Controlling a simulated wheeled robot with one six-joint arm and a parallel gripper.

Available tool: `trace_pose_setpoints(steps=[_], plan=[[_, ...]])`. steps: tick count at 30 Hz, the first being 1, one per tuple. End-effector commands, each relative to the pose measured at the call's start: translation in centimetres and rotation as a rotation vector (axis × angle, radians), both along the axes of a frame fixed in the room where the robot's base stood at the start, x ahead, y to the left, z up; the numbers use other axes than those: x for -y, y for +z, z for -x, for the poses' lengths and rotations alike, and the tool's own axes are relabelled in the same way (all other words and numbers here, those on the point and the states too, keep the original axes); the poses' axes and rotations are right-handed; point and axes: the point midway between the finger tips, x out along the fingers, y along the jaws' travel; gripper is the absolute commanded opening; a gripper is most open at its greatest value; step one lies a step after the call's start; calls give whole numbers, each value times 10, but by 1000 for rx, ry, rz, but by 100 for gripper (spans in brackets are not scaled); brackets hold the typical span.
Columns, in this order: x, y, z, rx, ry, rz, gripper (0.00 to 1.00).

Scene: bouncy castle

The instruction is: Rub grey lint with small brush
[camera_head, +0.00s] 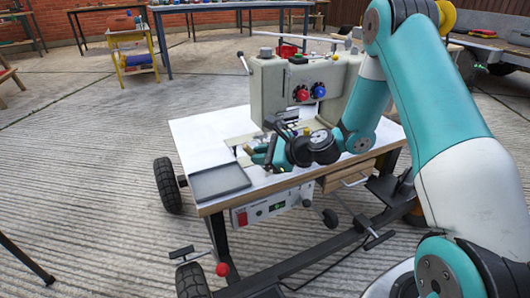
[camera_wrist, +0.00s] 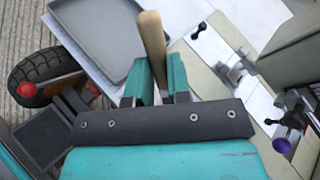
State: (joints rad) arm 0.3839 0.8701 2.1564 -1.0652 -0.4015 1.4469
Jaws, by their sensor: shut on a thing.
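My gripper (camera_head: 262,153) is over the front of the white sewing table, just right of the grey tray. In the wrist view my gripper (camera_wrist: 158,84) is shut on a light wooden handle (camera_wrist: 151,45), taken to be the small brush. The handle sticks out past the teal fingers towards the tray. The bristles are hidden behind the gripper. I cannot make out the grey lint for certain in either view. The sewing machine (camera_head: 297,82) stands behind my gripper, and its bed plate (camera_wrist: 208,75) shows to the right in the wrist view.
The shallow grey tray (camera_head: 219,181) lies empty at the table's front left corner. White tabletop (camera_head: 200,132) is clear to the left. A control box (camera_head: 272,206) hangs under the front edge. The machine's body rises close behind my gripper.

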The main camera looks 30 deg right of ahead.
Motion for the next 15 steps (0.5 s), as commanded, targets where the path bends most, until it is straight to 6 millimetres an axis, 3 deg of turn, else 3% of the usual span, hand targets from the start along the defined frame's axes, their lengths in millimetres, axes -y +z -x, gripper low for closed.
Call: trace_pose_setpoints(steps=[9,15], plan=[[-30,1,0,-2,2,0,0],[-37,-1,0,-1,0,1,0]])
